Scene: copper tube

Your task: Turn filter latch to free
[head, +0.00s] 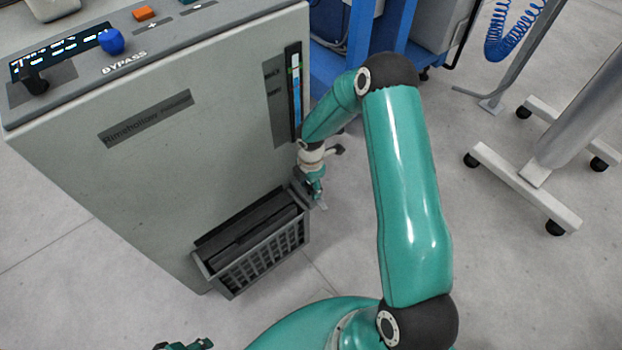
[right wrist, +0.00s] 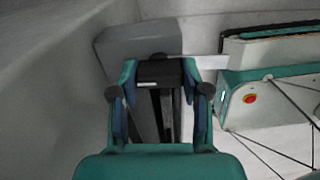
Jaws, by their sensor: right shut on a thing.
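The filter unit is a dark slatted filter in a grey grid-fronted basket (head: 262,254), low on the front of the grey cabinet (head: 160,150). My right gripper (head: 316,194) is at the basket's upper right end. In the right wrist view its two fingers (right wrist: 160,76) are shut on a small dark block, which I take to be the filter latch (right wrist: 160,70). The latch's exact angle is hard to tell, and in the head view the gripper mostly hides it. My left gripper (head: 185,345) shows only in part at the bottom edge, and its fingers are unclear.
The cabinet top carries a blue knob (head: 111,41), an orange button (head: 144,13) and a black knob (head: 35,82). A lit gauge strip (head: 296,90) runs down its right side. A blue frame (head: 392,38) and a wheeled stand (head: 525,185) stand to the right. Open floor lies between.

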